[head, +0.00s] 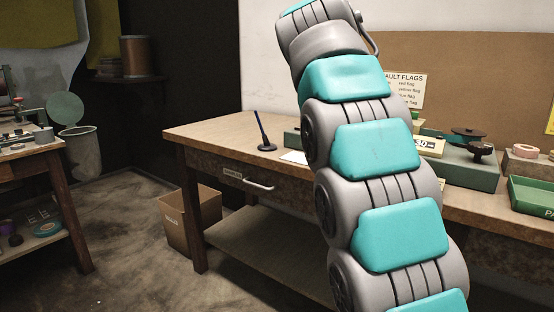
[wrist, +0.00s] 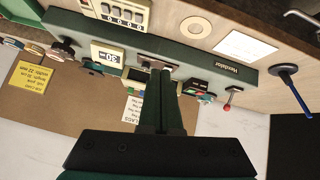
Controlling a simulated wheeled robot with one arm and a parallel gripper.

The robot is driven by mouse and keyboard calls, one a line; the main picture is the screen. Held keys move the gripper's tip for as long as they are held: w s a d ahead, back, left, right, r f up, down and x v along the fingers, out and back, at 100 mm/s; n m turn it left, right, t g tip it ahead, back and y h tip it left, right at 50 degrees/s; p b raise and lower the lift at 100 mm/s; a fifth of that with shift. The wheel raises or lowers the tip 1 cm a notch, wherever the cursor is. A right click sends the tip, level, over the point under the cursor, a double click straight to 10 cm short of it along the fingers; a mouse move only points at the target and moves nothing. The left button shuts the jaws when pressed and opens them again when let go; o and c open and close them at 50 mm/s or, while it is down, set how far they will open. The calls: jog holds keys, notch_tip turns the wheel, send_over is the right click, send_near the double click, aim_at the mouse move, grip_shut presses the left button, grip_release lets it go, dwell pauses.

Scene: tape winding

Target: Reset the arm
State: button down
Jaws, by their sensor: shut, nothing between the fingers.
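My arm (head: 375,150) rises through the middle of the head view, grey with teal pads, and leans left toward the top edge. Its gripper end does not show there. In the wrist view my gripper (wrist: 160,74) is shut and empty, its dark fingers together. Beyond the fingers is a long green machine (wrist: 205,62) with a counter and a "30" plate. The wrist view shows the bench upside down. I cannot tell how far the fingertips are from the machine.
The wooden bench (head: 220,128) carries a pen on a stand (head: 263,135), a green tray (head: 532,196) and a pinkish ring (head: 525,151). A cardboard box (head: 190,220) stands on the floor at the bench's left end. Another table (head: 40,150) is at far left, with open floor between.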

jog(key=s+d+f+n+g+y, duration=0.25)
jog(key=s+f+n+g, duration=0.2)
jog(key=s+f, duration=1.5)
jog(key=s+a+f+g+y, duration=0.1)
jog(key=s+a+f+g, duration=0.1)
jog(key=s+f, duration=0.7)
jog(key=s+a+f+g+y, duration=0.2)
jog(key=s+f, duration=0.7)
jog(key=s, duration=0.8)
jog(key=shift+a+n, duration=0.35)
jog(key=shift+a, duration=0.25)
jog(key=shift+s, duration=0.1)
